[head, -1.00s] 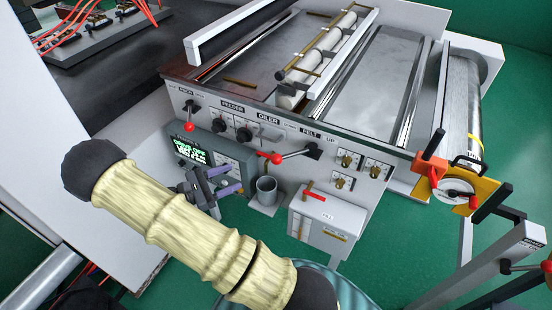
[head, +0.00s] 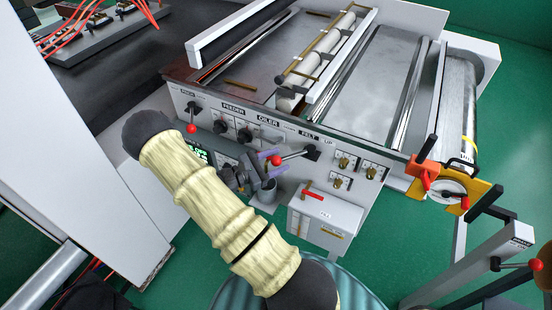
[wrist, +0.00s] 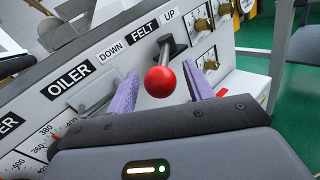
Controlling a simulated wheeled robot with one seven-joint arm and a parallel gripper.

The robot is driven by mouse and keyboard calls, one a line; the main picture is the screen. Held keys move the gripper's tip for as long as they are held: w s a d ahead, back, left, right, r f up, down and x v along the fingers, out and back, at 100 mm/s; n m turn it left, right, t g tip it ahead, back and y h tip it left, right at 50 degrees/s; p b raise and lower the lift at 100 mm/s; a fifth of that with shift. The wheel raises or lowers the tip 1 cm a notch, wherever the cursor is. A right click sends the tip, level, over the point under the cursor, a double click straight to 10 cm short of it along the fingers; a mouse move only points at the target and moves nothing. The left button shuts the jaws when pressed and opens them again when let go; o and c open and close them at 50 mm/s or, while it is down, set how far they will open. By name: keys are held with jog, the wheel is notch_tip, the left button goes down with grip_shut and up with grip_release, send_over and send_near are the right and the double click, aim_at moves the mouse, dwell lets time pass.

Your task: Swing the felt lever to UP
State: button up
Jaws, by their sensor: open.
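The felt lever is a dark and metal rod with a red ball knob (head: 275,160). It sticks out to the left of its pivot on the machine's front panel, on the DOWN side of the FELT label. My gripper (head: 268,164) is at the knob with its purple fingers open. In the wrist view the red knob (wrist: 160,82) lies between the two spread fingers of my gripper (wrist: 160,88). Space shows beside the knob on both sides, and I cannot tell any contact. The UP label (wrist: 168,15) is at the right of the FELT label (wrist: 145,29).
Another red-knobbed lever (head: 192,128) is at the panel's left, with black OILER and FEEDER dials between. A white box (head: 325,218) with a red handle stands below right. Brass knobs (head: 344,161) sit right of the lever.

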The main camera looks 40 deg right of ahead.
grip_shut()
dwell(0.3)
